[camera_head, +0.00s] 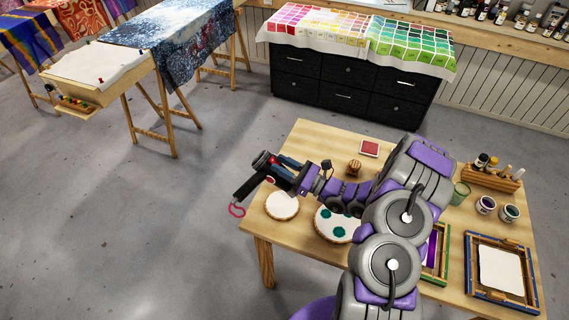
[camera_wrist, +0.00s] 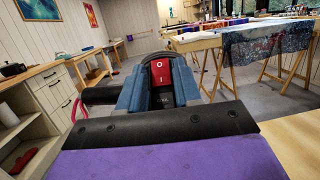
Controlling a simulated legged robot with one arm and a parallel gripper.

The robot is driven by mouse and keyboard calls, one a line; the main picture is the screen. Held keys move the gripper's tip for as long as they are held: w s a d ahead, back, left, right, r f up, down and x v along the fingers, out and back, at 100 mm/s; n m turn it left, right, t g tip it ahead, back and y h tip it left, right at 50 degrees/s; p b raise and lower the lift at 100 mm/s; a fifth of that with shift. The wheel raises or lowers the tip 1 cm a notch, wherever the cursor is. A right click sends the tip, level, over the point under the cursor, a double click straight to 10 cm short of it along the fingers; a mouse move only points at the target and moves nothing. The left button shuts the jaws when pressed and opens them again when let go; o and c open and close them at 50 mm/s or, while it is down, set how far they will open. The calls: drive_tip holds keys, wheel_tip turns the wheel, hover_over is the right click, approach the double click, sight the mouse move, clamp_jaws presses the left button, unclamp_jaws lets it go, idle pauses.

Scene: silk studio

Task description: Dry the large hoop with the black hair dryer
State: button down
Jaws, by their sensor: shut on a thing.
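The black hair dryer (camera_head: 249,184) is held in my gripper (camera_head: 284,172) above the left corner of the wooden table. In the wrist view, the blue fingers of my gripper (camera_wrist: 160,95) are shut around the dryer, whose red rocker switch marked O and I (camera_wrist: 160,74) faces the camera. Its dark barrel (camera_wrist: 100,94) points left. A pink-red cord loop (camera_head: 237,210) hangs from it. Two round hoops with white cloth lie on the table: a smaller plain one (camera_head: 282,205) at the left, and a larger one with green spots (camera_head: 336,228), partly hidden by my arm.
The table (camera_head: 310,142) also holds a red square pad (camera_head: 369,148), a wooden stamp (camera_head: 354,167), a green cup (camera_head: 460,193), paint jars (camera_head: 485,204), a bottle rack (camera_head: 490,179) and frames (camera_head: 502,271). Open floor lies to the left.

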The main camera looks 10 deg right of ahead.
drive_tip(key=shift+s+a, duration=0.7)
drive_tip(key=shift+s, duration=0.15)
drive_tip(key=shift+s+a, duration=0.25)
drive_tip(key=r+p+v, duration=0.1)
drive_tip(key=p+v, duration=0.1)
drive_tip(key=v, duration=0.5)
drive_tip(key=shift+s+r+p, duration=0.3)
drive_tip(key=shift+s, duration=0.25)
idle(1.3)
drive_tip(key=shift+s+d, duration=0.2)
drive_tip(key=shift+d, duration=0.15)
